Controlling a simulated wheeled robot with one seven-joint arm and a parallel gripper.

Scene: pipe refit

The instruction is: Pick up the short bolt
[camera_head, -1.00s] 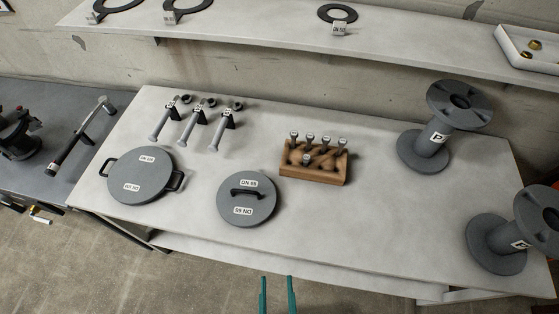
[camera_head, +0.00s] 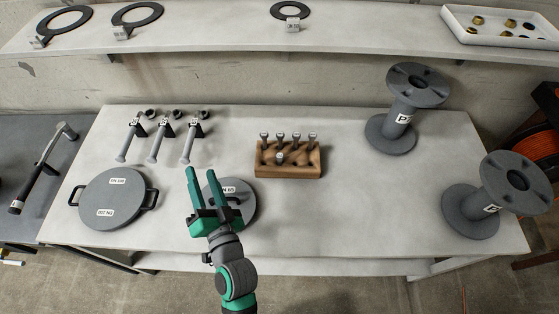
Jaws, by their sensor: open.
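A wooden block (camera_head: 290,171) stands near the middle of the table with several grey bolts upright in it. A row of bolts (camera_head: 297,138) is at its back, and a single bolt (camera_head: 280,158) sits in front of them. Three longer-looking bolts (camera_head: 160,143) lie on dark rests at the left, with nuts by them. Which bolt the task calls short is not marked. My gripper (camera_head: 205,177) is open and empty. It is above the small round lid (camera_head: 243,209), left of and nearer than the block, and covers part of the lid.
A larger lid (camera_head: 118,197) with two handles lies at the left. Two flanged pipe pieces (camera_head: 398,122) (camera_head: 480,205) stand at the right. A shelf (camera_head: 220,40) behind carries ring gaskets and a white tray (camera_head: 480,36). The table is clear between the block and the pipe pieces.

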